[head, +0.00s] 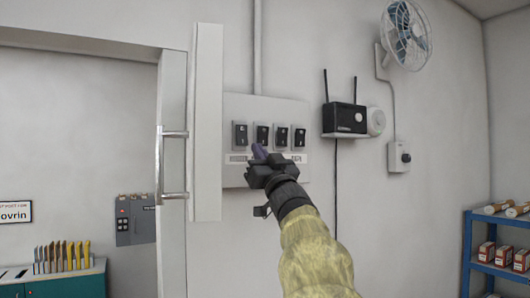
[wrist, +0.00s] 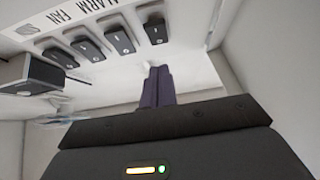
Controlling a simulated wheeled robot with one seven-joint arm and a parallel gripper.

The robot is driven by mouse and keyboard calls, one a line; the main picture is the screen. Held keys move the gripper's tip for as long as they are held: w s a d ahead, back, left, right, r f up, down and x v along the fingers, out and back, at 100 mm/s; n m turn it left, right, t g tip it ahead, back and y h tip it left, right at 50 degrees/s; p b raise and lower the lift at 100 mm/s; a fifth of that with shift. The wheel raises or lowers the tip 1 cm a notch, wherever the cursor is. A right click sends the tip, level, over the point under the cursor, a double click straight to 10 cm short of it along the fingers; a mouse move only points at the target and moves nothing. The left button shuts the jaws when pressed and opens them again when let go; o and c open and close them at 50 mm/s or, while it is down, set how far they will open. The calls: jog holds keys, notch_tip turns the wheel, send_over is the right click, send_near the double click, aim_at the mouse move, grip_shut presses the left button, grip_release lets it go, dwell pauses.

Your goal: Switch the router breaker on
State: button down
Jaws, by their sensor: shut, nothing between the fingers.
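A pale breaker panel (head: 235,103) is on the wall, with several dark rocker switches in a row and a label strip under them. In the head view, my gripper (head: 258,151) is shut and empty. The shut fingers (wrist: 158,72) are near the end switch (wrist: 155,28). No router label is readable.
A black router (head: 346,118) with two antennas sits on a wall shelf right of the panel. A fan (head: 405,35) hangs at upper right, above a knob box (head: 398,156). A white door edge with a handle (head: 173,163) stands close left of the panel.

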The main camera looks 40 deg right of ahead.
aim_at(243, 138)
jog(key=w+p, duration=0.1)
jog(key=w, duration=0.1)
jog(key=w+d+r+p, duration=0.1)
jog(key=w, duration=0.1)
jog(key=w+p, duration=0.2)
jog(key=shift+d+r, duration=0.25)
jog(key=shift+r, duration=0.1)
jog(key=shift+w+f, duration=0.1)
jog(key=shift+w, duration=0.2)
jog(key=shift+s, duration=0.1)
